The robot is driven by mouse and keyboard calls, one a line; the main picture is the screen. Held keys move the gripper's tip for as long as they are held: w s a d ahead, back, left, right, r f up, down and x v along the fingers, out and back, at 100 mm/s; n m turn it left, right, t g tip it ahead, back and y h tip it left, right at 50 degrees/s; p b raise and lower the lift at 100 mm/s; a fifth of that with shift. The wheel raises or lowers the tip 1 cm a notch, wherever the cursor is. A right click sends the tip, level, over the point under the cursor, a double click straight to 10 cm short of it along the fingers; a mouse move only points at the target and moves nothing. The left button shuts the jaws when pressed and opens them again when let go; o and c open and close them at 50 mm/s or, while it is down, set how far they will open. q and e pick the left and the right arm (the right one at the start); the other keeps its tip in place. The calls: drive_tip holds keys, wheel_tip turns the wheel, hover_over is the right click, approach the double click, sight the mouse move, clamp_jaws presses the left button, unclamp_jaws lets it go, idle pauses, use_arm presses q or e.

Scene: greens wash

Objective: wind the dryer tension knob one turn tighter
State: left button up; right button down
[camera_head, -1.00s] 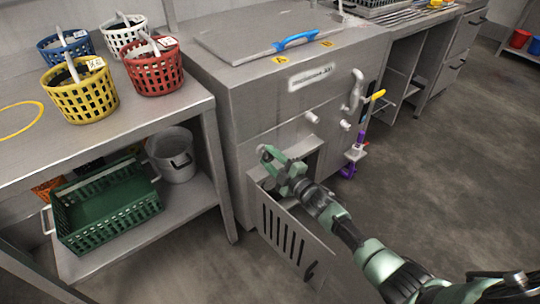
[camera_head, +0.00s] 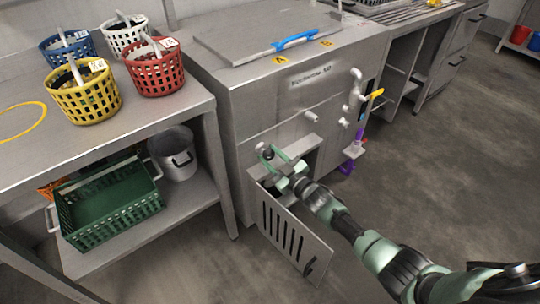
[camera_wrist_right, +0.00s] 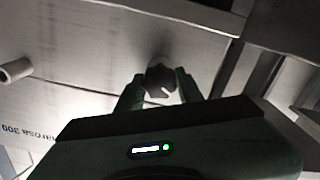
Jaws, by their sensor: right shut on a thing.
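The dryer (camera_head: 290,90) is a grey steel cabinet with a lid and a blue handle on top. Its tension knob (camera_wrist_right: 160,80) is a small grey knob with a light mark, on the dryer's face in the right wrist view. My right gripper (camera_head: 272,158) reaches to the dryer's lower front, above the open slotted door. In the wrist view its green fingers (camera_wrist_right: 160,92) stand on both sides of the knob, shut on it. In the head view the knob is hard to make out at the fingertips. My left gripper is not in view.
The open slotted door (camera_head: 290,230) hangs below my right gripper. A steel table (camera_head: 190,112) at the left bears several coloured baskets; a green crate (camera_head: 110,205) and a pot (camera_head: 174,155) are on its lower shelf. The floor at the right is clear.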

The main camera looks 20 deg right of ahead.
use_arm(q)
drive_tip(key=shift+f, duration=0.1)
use_arm(e)
drive_tip(key=shift+f, duration=0.1)
idle(0.3)
drive_tip(key=c, duration=0.9)
unclamp_jaws()
drive_tip(key=shift+s+d, duration=0.1)
drive_tip(key=shift+s, duration=0.05)
use_arm(q)
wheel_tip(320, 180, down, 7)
drive_tip(key=p, duration=0.2)
use_arm(e)
drive_tip(key=v, duration=0.7)
drive_tip(key=shift+s, duration=0.2)
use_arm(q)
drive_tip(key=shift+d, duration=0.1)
